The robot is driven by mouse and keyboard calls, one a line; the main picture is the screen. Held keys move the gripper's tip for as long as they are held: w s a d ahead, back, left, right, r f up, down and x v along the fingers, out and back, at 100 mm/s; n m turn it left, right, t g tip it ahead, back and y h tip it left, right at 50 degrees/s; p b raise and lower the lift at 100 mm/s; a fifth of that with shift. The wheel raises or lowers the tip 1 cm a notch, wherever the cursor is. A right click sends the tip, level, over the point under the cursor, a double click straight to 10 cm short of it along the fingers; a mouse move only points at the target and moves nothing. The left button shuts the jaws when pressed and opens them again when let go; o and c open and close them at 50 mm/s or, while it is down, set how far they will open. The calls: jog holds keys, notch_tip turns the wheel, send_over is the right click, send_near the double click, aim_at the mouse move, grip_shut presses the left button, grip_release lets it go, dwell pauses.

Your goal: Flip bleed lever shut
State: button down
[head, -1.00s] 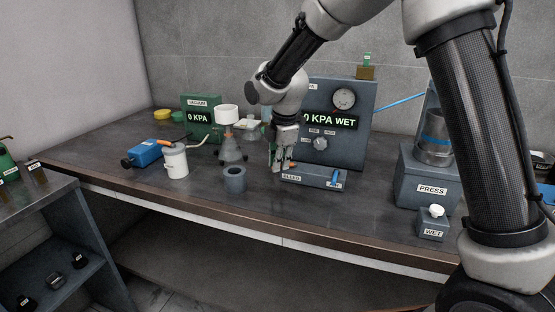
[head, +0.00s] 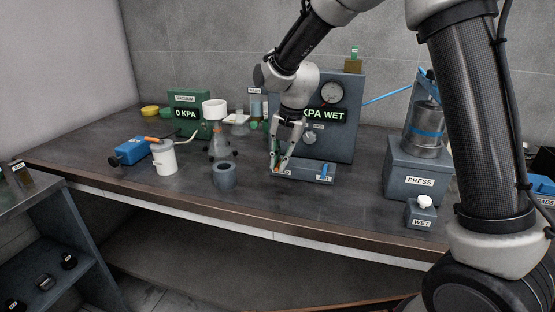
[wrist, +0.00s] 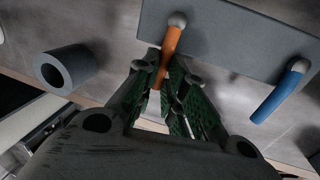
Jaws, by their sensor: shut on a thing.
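The orange bleed lever (wrist: 171,42) stands on a low grey block (head: 303,176) in front of the wet gauge panel. In the wrist view the lever's round pivot is at the block and its free end reaches down between my fingers. My gripper (wrist: 163,84) is shut on the lever, with a green-padded finger on either side. In the head view my gripper (head: 279,168) is at the block's left end and partly hides the lever. A blue lever (head: 324,170) stands at the block's right end, apart from my gripper; it also shows in the wrist view (wrist: 280,93).
A grey hollow cylinder (head: 224,176) stands left of the block. The press (head: 414,172) and the WET button box (head: 421,216) stand to the right. The bench front is clear.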

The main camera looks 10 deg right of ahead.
jog(key=shift+d+n, duration=0.1)
jog(key=shift+n, duration=0.2)
jog(key=c, duration=1.5)
grip_release()
jog(key=shift+r, duration=0.15)
jog(key=r, duration=0.4)
jog(key=d+r, duration=0.1)
jog(key=r, duration=0.2)
jog(key=s+d+r, duration=0.1)
jog(key=r, duration=0.3)
jog(key=shift+d+r, duration=0.1)
jog(key=shift+r, duration=0.2)
